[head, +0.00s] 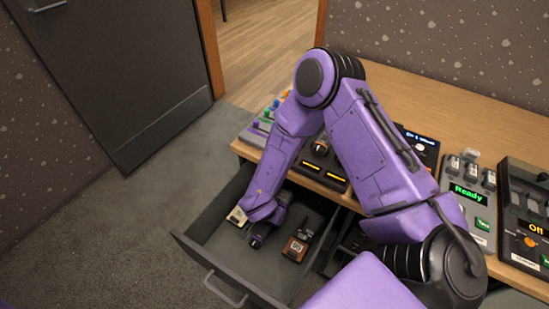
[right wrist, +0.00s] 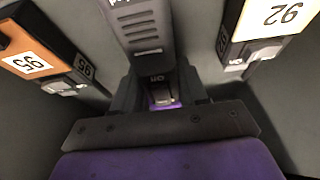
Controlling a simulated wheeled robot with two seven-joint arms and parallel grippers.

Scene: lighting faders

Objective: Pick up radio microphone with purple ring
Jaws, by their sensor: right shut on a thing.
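The drawer (head: 205,245) is pulled open and holds the radio microphones. My right gripper (right wrist: 160,88) reaches down into it. In the right wrist view its dark fingers are shut on a dark grey radio microphone (right wrist: 143,30), which extends away from the jaws. A purple band (right wrist: 165,107) shows at its near end, between the fingers. In the head view my right gripper (head: 262,226) is low in the drawer, and the arm hides most of the held microphone. My left gripper is not in view.
An orange-brown pack (head: 296,248), labelled 95, lies on the other. The desk with control panels (head: 468,205) borders the drawer at right.

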